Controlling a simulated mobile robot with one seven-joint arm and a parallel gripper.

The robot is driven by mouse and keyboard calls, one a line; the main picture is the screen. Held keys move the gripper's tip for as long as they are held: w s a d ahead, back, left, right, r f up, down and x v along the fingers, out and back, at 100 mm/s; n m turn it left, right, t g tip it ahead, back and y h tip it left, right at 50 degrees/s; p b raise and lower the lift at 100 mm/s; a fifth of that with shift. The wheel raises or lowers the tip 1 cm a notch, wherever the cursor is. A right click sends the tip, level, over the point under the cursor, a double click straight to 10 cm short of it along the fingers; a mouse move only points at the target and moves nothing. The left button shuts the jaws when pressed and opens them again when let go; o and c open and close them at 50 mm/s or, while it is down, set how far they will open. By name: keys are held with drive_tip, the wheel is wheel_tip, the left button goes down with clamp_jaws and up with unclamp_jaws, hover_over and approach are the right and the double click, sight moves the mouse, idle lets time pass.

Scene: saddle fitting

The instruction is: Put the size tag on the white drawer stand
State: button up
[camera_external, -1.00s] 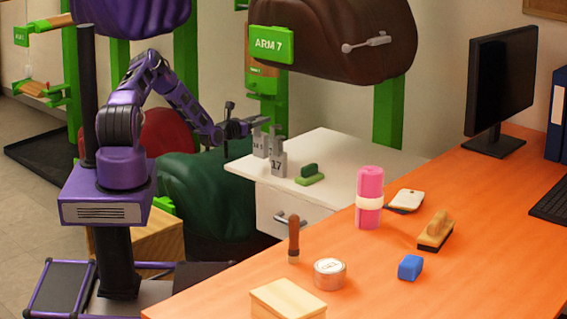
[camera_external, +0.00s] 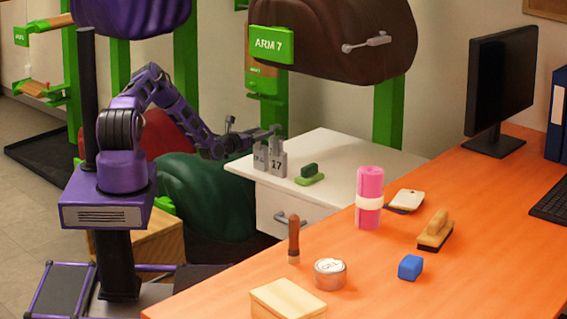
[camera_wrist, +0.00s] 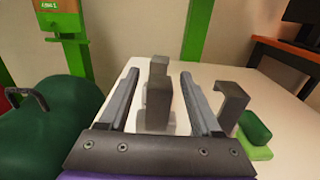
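Grey size tags stand upright on the white drawer stand (camera_external: 340,158). One marked 17 (camera_external: 277,164) is nearest the external camera; it appears to be the tag right of my fingers in the wrist view (camera_wrist: 230,102). Another tag (camera_external: 260,158) stands left of it, its number unclear. My gripper (camera_external: 272,133) is at the tags' upper parts. In the wrist view my gripper (camera_wrist: 160,88) is open, with one tag (camera_wrist: 159,104) between its fingers and gaps on both sides. A further tag (camera_wrist: 158,66) stands behind that one. Their faces are hidden there.
A green block-like object (camera_external: 310,174) lies on the stand right of the tags. A dark green saddle form (camera_external: 205,195) is left of the stand. The orange desk (camera_external: 345,300) in front holds a pink roll (camera_external: 369,195), a tin and tools. The stand's right part is clear.

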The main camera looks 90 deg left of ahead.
drive_tip(key=shift+s+d+r, duration=0.1)
drive_tip(key=shift+s+r, duration=0.05)
drive_tip(key=shift+r, duration=0.05)
drive_tip(key=p+v, duration=0.2)
drive_tip(key=v, duration=0.9)
drive_tip(key=shift+s+d, duration=0.25)
